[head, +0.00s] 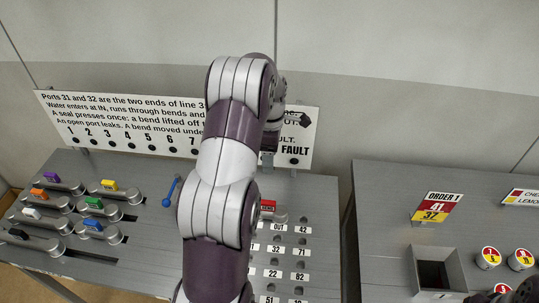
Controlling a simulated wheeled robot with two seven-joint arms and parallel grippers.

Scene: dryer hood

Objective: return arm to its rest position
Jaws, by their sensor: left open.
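My left arm rises through the middle of the head view, bent at the elbow, in white and purple links. My left gripper (268,157) shows as a small dark part to the right of the arm, in front of the text panel (100,108). It is open, and I see nothing held in it. My arm hides part of the panel's text and part of the grey bench (150,250) below.
Several grey levers with coloured tabs, such as a purple tab (51,177), stand at left. A blue pin (171,190) and a red block (268,206) flank my arm. Numbered ports lie at right. A second bench has an order card (437,207) and square bin (438,270).

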